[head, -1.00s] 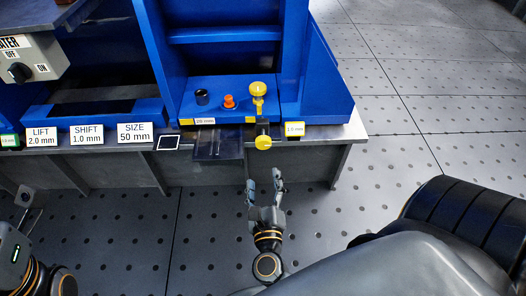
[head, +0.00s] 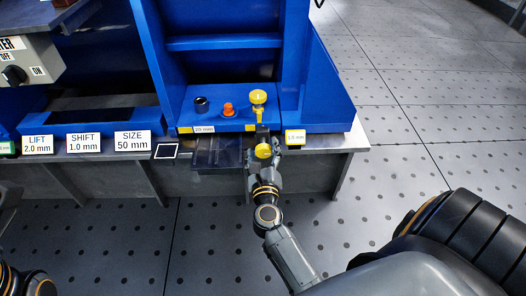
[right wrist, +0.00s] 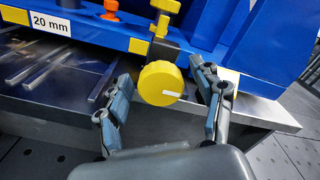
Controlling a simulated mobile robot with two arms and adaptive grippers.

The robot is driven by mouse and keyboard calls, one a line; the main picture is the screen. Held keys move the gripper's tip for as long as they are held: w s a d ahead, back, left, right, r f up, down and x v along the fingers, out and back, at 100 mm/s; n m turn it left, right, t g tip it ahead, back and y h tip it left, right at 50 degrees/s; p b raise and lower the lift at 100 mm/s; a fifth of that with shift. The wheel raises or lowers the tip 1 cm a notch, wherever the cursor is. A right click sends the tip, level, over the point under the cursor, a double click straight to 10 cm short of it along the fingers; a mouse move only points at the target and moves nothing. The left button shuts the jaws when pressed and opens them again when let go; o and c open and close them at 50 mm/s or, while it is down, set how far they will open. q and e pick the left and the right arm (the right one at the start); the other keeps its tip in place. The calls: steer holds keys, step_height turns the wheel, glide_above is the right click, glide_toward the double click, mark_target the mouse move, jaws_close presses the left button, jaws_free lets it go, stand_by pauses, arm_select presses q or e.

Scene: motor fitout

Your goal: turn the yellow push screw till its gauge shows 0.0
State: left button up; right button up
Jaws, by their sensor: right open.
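The yellow push screw's round knob (head: 263,151) is at the bench's front edge, and it also shows in the right wrist view (right wrist: 160,84) with a white mark on its face pointing right. A small gauge sign (head: 295,136) to its right seems to read 1.0 mm. My right gripper (head: 263,158) is open, its two fingers on either side of the knob. In the right wrist view a gap shows at the left finger; the right finger is closer, and contact cannot be told. My left gripper is out of view; only part of my left arm shows.
A taller yellow knob (head: 258,97), an orange knob (head: 228,109) and a black cap (head: 201,105) stand on the blue machine (head: 240,122). Signs for lift (head: 38,144), shift (head: 84,142) and size (head: 132,140) line the bench left. The floor in front is free.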

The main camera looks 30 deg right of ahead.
steer(key=c, duration=1.2)
steer(key=shift+o, duration=0.2)
steer(key=shift+r+n+p, duration=0.1)
steer(key=shift+n+p, duration=0.2)
steer(key=shift+p, duration=0.1)
